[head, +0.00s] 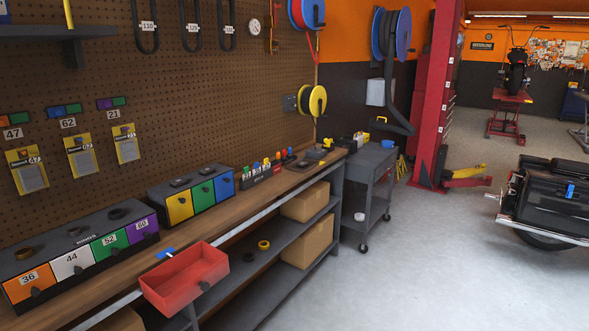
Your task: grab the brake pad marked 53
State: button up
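No brake pad that I can read as marked 53 shows in the head view. Three yellow-and-grey packs hang on the pegboard at the left: a left pack (28,170), a middle pack (81,157) and a right pack (126,144). Their own print is too small to read surely. Number tags 47 (13,134), 62 (68,124) and 21 (111,115) hang above them, with coloured blocks. My gripper is not in view.
A workbench (262,193) runs along the wall, with numbered drawers 36, 44, 52 and 60 (82,253). A red open bin (184,279) juts from its front edge. A grey cart (368,177) stands beyond. The floor (420,270) at right is clear up to a motorcycle (550,200).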

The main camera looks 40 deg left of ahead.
aim_at(179, 182)
jog(key=u, duration=0.6)
jog(key=i, duration=0.4)
jog(key=u, duration=0.75)
jog(key=i, duration=1.8)
jog(key=z, duration=0.35)
